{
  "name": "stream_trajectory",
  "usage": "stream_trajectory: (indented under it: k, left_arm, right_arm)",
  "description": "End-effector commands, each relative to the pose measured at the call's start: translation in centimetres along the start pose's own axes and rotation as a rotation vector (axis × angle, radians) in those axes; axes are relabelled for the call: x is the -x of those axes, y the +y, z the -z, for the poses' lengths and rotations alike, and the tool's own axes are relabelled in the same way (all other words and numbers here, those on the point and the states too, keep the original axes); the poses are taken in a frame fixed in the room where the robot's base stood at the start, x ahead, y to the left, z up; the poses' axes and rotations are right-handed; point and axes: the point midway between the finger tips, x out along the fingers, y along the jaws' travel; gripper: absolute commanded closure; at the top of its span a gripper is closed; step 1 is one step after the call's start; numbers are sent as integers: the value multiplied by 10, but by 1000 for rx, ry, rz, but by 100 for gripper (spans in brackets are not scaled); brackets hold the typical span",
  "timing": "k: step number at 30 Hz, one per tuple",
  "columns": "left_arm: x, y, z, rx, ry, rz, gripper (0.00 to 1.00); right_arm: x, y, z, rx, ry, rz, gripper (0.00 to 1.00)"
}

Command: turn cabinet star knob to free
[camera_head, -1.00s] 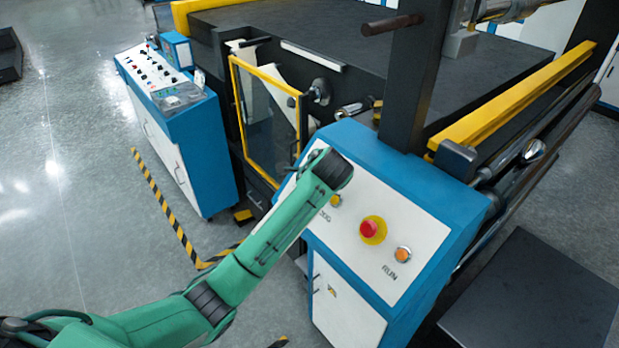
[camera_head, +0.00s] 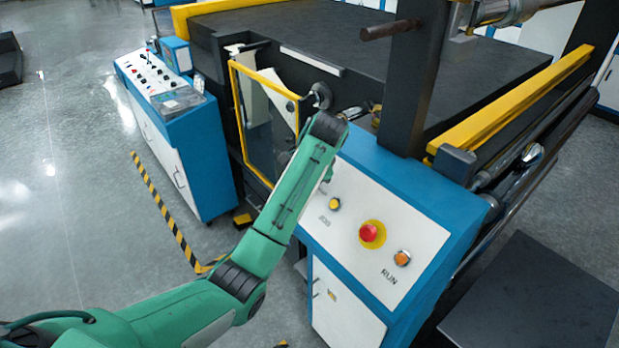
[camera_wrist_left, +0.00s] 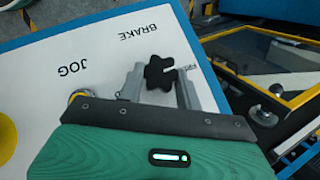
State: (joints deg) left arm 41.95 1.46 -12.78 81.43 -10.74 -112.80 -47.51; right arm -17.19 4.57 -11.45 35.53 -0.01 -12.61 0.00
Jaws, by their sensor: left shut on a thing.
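The black star knob (camera_wrist_left: 160,73) shows in the left wrist view on the white panel, between the BRAKE lettering and a partly hidden label beginning "FR". My left gripper (camera_wrist_left: 161,78) has its two grey fingers on either side of the knob and is shut on it. In the head view my green left arm reaches up to the blue and white control cabinet (camera_head: 400,187). The knob and the fingers are hidden behind the arm there. My right gripper is in neither current view.
The panel carries a red emergency button (camera_head: 370,233), an orange RUN button (camera_head: 402,258) and a yellow JOG button (camera_head: 334,204). A yellow-framed clear guard (camera_head: 236,100) stands just left of the cabinet. A blue console (camera_head: 205,140) is farther left, with open floor before it.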

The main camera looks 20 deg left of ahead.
Motion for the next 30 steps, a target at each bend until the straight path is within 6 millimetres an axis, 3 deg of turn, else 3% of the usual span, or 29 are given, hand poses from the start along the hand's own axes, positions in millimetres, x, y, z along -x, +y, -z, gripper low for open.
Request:
stream_trajectory:
  k: [13, 14, 17, 30]
  left_arm:
    - [-2, 1, -1, 7, -3, -10, 88]
    - [-2, 1, -1, 7, -3, -10, 62]
    - [-2, 0, -1, 7, -3, -9, 43]
    - [9, -9, 1, 7, 0, -6, 43]
  right_arm:
    - [0, 0, 0, 0, 0, 0, 64]
    - [0, 0, 0, 0, 0, 0, 64]
    - [0, 0, 0, 0, 0, 0, 64]
    - [0, 0, 2, 0, 2, 0, 64]
